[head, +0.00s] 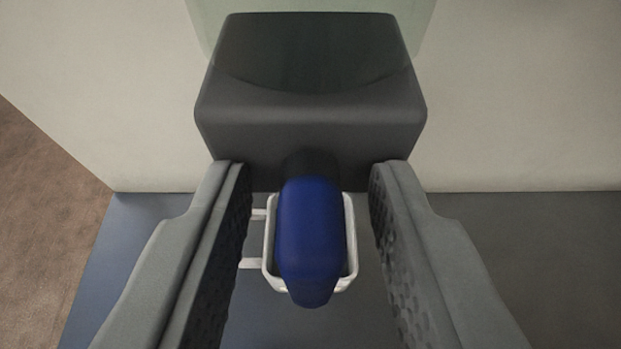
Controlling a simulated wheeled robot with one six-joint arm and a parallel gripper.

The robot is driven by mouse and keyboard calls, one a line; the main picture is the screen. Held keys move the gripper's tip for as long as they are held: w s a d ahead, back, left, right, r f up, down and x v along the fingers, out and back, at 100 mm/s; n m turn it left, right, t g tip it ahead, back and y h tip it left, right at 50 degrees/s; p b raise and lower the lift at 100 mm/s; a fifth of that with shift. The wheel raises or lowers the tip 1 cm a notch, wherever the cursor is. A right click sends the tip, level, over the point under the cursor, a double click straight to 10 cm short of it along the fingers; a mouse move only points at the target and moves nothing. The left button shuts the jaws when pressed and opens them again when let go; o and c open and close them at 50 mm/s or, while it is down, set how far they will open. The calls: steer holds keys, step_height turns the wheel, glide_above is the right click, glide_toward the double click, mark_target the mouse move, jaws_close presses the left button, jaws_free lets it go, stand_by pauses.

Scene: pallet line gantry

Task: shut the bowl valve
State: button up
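The valve's blue handle (310,235) sticks out toward me from the front of a dark grey block (310,125). A pale green, see-through bowl (418,18) shows at the top edge around the block. My gripper (310,178) is open, with one textured finger on each side of the blue handle. There is a gap on both sides and neither finger touches it. The fingertips reach close to the block's lower front. The handle's joint with the block is in dark shadow.
A white square-rimmed cup (347,276) with its handle to the left stands below the blue handle, partly hidden by it. The surface is blue (105,250) at left and grey (540,250) at right. A pale wall (530,100) stands behind; brown floor (40,230) shows at left.

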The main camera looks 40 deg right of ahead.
jaws_close()
steer(key=shift+n+h, duration=0.3)
steer(key=n+g+h, duration=0.1)
steer(key=n, duration=0.1)
steer(key=shift+a+n, duration=0.1)
steer(key=shift+n, duration=0.2)
steer(key=n+h, duration=0.2)
steer(key=n, duration=0.1)
steer(key=shift+w+f+g+h, duration=0.1)
steer(key=shift+g+h, duration=0.2)
steer(key=shift+g, duration=0.1)
steer(key=n+h, duration=0.1)
steer(key=n, duration=0.2)
steer(key=shift+a+f+n+h, duration=0.1)
steer(key=shift+n+h, duration=0.2)
steer(key=shift+h, duration=0.1)
steer(key=shift+n+t+h, duration=0.3)
steer(key=shift+n+h, duration=0.4)
steer(key=shift+n, duration=1)
steer(key=shift+f+n, duration=0.1)
steer(key=shift+n, duration=0.2)
